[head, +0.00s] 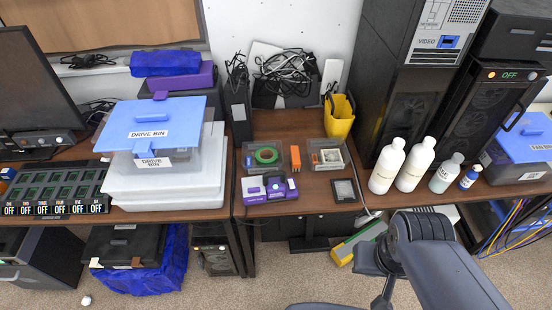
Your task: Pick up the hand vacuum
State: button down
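I cannot pick out a hand vacuum with certainty. A small purple and white item (268,189) lies at the front of the middle desk, too small to identify. A yellow, pouch-like holder (340,117) stands at the back of that desk against the dark tower. A yellow and green item (356,243) lies on the floor under the desk, partly hidden. My arm shows at the lower right, over the floor in front of the desk. No gripper fingertips can be made out.
Several bottles (387,166) stand along the desk's right front edge beside the tall dark towers (413,98). Clear bins with a blue lid labelled DRIVE BIN (151,118) are stacked at left. Small trays (263,156) lie mid-desk. Cables hang at lower right.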

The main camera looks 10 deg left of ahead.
aim_at(277, 189)
jog(key=i+j, duration=0.1)
jog(key=j, duration=0.3)
jog(key=i+j, duration=0.15)
jog(key=j, duration=0.25)
jog(key=i+j, duration=0.1)
jog(key=j, duration=0.25)
jog(key=i+j+z, duration=0.1)
jog(key=j, duration=0.3)
